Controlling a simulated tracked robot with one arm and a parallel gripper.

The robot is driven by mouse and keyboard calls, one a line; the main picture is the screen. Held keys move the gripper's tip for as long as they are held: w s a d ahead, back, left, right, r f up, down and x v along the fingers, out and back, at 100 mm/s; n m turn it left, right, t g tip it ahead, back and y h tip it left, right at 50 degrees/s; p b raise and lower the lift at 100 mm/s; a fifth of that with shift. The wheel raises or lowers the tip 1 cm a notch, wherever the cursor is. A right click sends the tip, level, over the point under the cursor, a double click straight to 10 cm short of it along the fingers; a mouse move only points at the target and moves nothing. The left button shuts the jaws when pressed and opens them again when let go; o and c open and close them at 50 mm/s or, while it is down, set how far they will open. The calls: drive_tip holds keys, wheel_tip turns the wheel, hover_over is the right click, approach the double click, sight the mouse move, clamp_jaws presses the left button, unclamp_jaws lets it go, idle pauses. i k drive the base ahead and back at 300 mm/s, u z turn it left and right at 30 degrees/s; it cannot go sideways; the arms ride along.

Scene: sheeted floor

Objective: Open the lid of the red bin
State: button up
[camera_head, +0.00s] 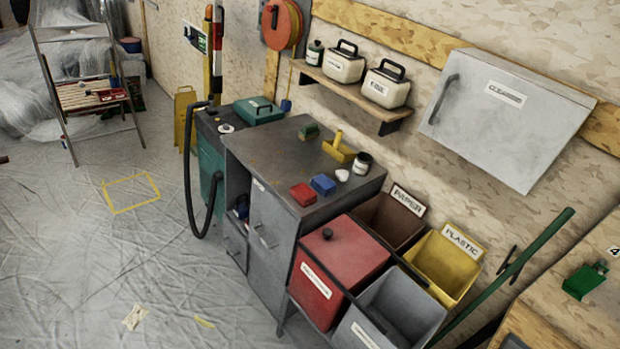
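The red bin (315,288) stands at the lower middle right, in a group of bins beside the grey cabinet. Its red lid (345,252) lies flat and closed on top, with a small dark knob (327,233) near its back left corner. A white label is on the bin's front; its text is too small to read. My gripper does not show in this view.
Open brown paper (385,218), yellow plastic (440,266) and grey (402,304) bins adjoin the red bin. The grey cabinet (265,225) with small items on top stands at its left. A green pole (515,265) leans at the right. Sheeted floor (120,250) is mostly clear at the left.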

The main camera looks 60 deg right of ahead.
sight(346, 249)
drive_tip(key=z, duration=0.45)
drive_tip(key=i, duration=1.25)
drive_tip(key=z, duration=0.9)
drive_tip(key=i, duration=0.25)
drive_tip(key=z, duration=0.1)
drive_tip(key=k, duration=0.65)
drive_tip(key=z, duration=0.25)
drive_tip(key=i, duration=0.65)
drive_tip(key=u, duration=0.2)
